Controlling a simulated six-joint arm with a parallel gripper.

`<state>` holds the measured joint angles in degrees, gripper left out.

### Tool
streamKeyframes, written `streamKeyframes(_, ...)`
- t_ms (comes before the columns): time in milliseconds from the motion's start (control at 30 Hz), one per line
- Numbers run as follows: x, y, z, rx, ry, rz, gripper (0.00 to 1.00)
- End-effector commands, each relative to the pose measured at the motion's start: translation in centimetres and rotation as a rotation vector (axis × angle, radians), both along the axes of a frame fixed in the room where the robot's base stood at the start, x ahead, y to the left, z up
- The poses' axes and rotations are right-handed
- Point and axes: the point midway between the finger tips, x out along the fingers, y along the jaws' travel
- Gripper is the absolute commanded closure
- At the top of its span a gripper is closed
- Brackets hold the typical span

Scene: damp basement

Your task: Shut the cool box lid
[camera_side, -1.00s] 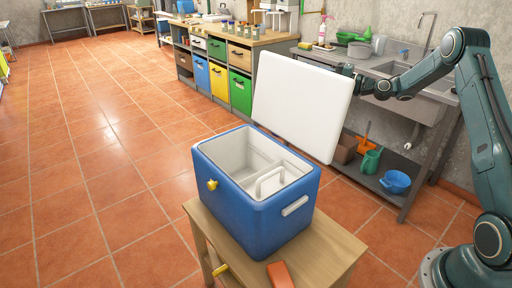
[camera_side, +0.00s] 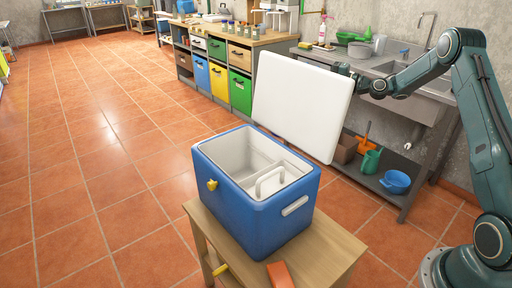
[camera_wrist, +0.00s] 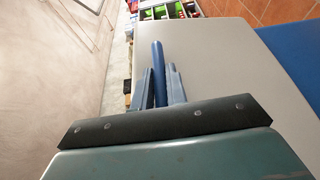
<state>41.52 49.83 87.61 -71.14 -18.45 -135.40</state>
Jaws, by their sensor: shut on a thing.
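The cool box (camera_side: 256,225) is blue with a white inside and stands open on a small wooden table. Its lid (camera_side: 303,105) stands raised and tilted back at the box's far right side, its white inner face showing. My gripper (camera_side: 346,70) is at the lid's upper right edge. In the wrist view, my gripper (camera_wrist: 160,78) is shut on a narrow blue bar (camera_wrist: 158,65) beside the pale lid face (camera_wrist: 215,60). The blue box also shows at the right (camera_wrist: 298,45). A yellow latch (camera_side: 212,185) is on the box's front left side.
An orange-red object (camera_side: 280,274) lies on the wooden table (camera_side: 325,262) near its front edge. A metal sink bench (camera_side: 405,180) stands behind the lid, with a blue bowl (camera_side: 396,182) on its lower shelf. The tiled floor to the left is clear.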

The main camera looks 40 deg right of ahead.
Motion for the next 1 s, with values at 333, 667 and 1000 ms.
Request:
streamKeyframes(333, 0.0, 2.3, 1.2, -0.097, -0.003, 0.005, 1.00)
streamKeyframes(667, -0.1, 7.9, 2.6, -0.130, -0.001, 0.008, 1.00)
streamKeyframes(1000, -0.1, 15.6, 2.4, -0.265, -0.004, 0.009, 1.00)
